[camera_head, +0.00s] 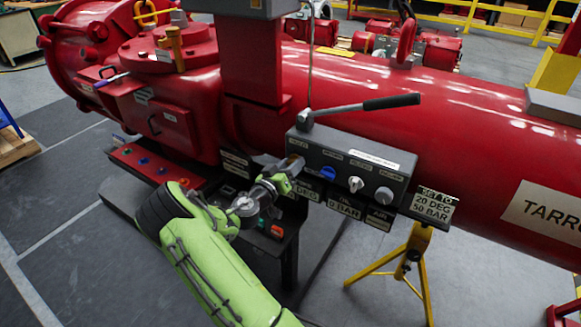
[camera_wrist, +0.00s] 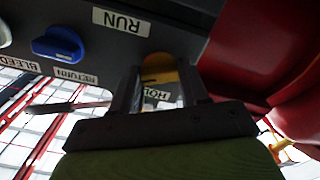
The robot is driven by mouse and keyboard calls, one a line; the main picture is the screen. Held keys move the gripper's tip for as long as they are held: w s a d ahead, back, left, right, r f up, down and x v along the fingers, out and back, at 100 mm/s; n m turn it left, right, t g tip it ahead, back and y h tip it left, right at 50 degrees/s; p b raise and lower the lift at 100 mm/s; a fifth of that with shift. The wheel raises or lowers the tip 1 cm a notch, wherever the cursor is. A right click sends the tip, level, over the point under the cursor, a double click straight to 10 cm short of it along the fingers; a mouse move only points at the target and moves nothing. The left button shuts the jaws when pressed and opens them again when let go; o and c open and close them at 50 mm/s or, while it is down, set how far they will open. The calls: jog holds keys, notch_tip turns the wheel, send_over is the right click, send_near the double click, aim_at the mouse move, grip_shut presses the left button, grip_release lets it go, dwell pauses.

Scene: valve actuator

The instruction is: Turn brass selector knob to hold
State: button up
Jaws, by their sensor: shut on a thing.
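The brass selector knob (camera_wrist: 158,68) shows in the wrist view between my fingers, with only its rounded top clear of them. My gripper (camera_wrist: 158,82) is shut on it. A RUN label (camera_wrist: 121,22) and a partly hidden label reading "HOL" (camera_wrist: 154,94) lie on opposite sides of the knob. Where the knob points cannot be told. In the head view my gripper (camera_head: 287,170) reaches the left end of the dark control box (camera_head: 340,150), and the knob is mostly hidden there.
A blue knob (camera_head: 328,173) is just right of my gripper, followed by a pale knob (camera_head: 356,184) and a grey knob (camera_head: 384,195). A black-handled lever (camera_head: 365,106) rises above the box. A sign (camera_head: 433,207) reads SET TO 20 DEG 50 BAR.

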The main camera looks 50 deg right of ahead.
jog(key=n+p, duration=0.3)
jog(key=n, duration=0.8)
jog(key=shift+f+n, duration=0.1)
jog(key=shift+n, duration=0.4)
jog(key=o, duration=1.1)
jog(key=shift+c, duration=0.2)
jog(key=s+a, duration=0.1)
jog(key=a, duration=1.4)
jog(key=shift+s+a, duration=0.2)
jog(key=shift+a, duration=0.2)
